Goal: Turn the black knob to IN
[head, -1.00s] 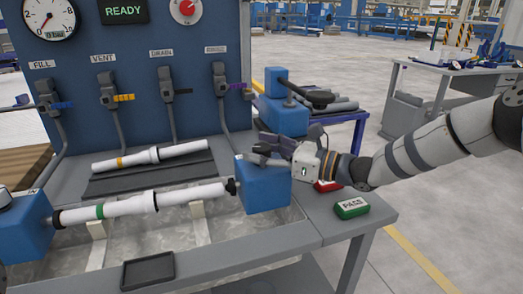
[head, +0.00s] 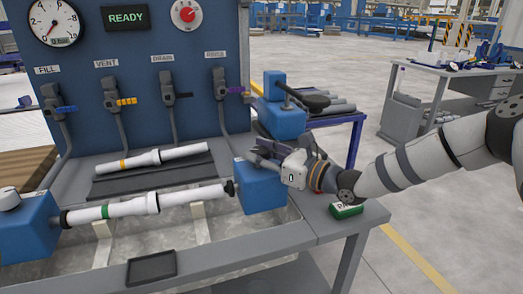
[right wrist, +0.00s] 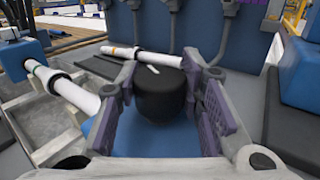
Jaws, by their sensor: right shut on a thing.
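The black knob (right wrist: 160,98) is a short dark cylinder with a white mark on top, on the right blue block (head: 262,190). In the right wrist view it stands between the two purple-padded fingers of my right gripper (right wrist: 166,82), which is shut on it. In the head view my right gripper (head: 264,153) is at the top of that block, and its fingers hide the knob. I cannot read any IN label. My left gripper is not in view.
A white pipe with a green band (head: 118,208) spans from the left blue block (head: 28,230) to the right one. Another white pipe (head: 150,159) lies on the dark mat behind. A green PASS button (head: 345,211) sits near my right forearm. A black tray (head: 151,268) lies in front.

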